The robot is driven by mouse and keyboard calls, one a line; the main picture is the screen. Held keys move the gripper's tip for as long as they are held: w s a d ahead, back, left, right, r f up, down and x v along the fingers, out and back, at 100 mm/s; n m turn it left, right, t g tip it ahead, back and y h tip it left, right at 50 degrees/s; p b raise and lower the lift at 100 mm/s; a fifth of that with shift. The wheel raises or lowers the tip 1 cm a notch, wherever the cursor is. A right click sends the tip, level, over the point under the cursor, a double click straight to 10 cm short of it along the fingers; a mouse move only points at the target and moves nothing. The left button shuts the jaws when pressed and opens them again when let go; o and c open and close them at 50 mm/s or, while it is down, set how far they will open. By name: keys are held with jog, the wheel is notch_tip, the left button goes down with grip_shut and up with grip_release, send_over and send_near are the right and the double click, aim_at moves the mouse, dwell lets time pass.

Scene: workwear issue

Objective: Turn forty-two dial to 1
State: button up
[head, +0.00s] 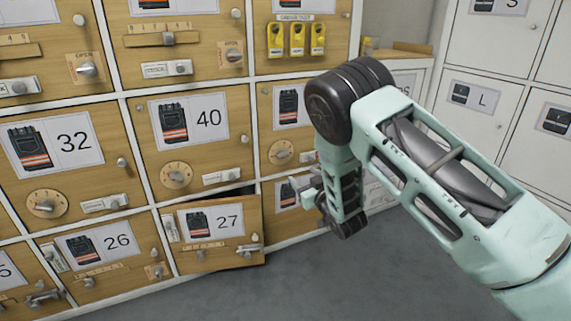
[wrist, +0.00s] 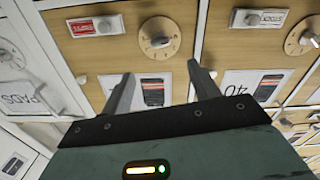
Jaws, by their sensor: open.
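The locker door right of door 40 (head: 208,120) carries a picture label (head: 287,104), its number hidden behind my arm. My gripper (wrist: 160,70) is open and empty, apart from the dial. In the head view my gripper (head: 306,187) is low in front of the lockers, below the dial.
Door 27 (head: 222,228) stands slightly ajar below door 40. Similar dials sit on door 40 (head: 176,175) and door 32 (head: 47,204). A red-and-white slider (wrist: 95,26) is beside the dial. White lockers (head: 490,100) stand at the right. The grey floor (head: 330,275) is clear.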

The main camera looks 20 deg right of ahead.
aim_at(283, 155)
jog(key=w+b, duration=0.1)
jog(key=w, duration=0.3)
jog(key=w+a+b, duration=0.1)
jog(key=w+b, duration=0.1)
jog(key=w, duration=0.2)
jog(key=w+a+b, duration=0.1)
jog(key=w, duration=0.3)
jog(key=shift+w+a+f+b, duration=0.1)
jog(key=shift+w+f+b, duration=0.05)
jog(key=shift+w+b, duration=0.2)
jog(key=shift+w+a, duration=0.1)
jog(key=shift+w, duration=0.4)
jog(key=c, duration=1)
